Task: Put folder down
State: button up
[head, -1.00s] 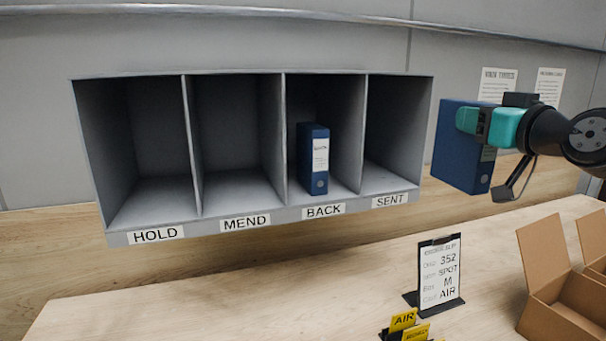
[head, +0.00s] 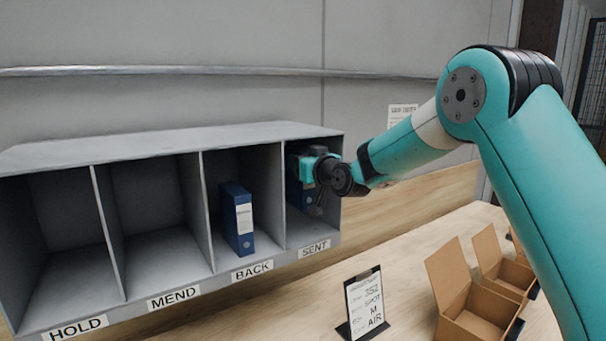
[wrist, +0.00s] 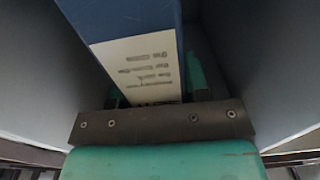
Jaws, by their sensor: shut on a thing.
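My gripper (head: 312,170) is inside the SENT compartment, the rightmost one of the grey shelf (head: 90,158). It is shut on a blue folder (head: 293,194), which is mostly hidden behind the gripper in the head view. In the wrist view the folder (wrist: 125,14) stands between the jaws with its white label facing the camera, and grey compartment walls rise on both sides. I cannot tell whether the folder's bottom touches the compartment floor. A second blue folder (head: 236,220) stands upright in the BACK compartment.
The HOLD and MEND compartments are empty. A clipboard sign (head: 366,303) stands on the wooden table in front of the shelf. Open cardboard boxes (head: 465,327) stand at the right, below my arm.

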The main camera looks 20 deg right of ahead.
aim_at(302, 188)
notch_tip(302, 188, down, 2)
jog(key=shift+d+f+p, duration=0.1)
jog(key=shift+f+p, duration=0.05)
jog(key=shift+p, duration=0.3)
notch_tip(302, 188, down, 4)
jog(key=p, duration=0.3)
jog(key=shift+w+f+p, duration=0.1)
jog(key=shift+w+p, duration=0.05)
jog(key=shift+p, duration=0.15)
jog(key=shift+f, duration=0.25)
jog(key=shift+f+b, duration=0.15)
jog(key=shift+b, duration=0.15)
jog(key=o, duration=1)
jog(key=shift+o, duration=0.2)
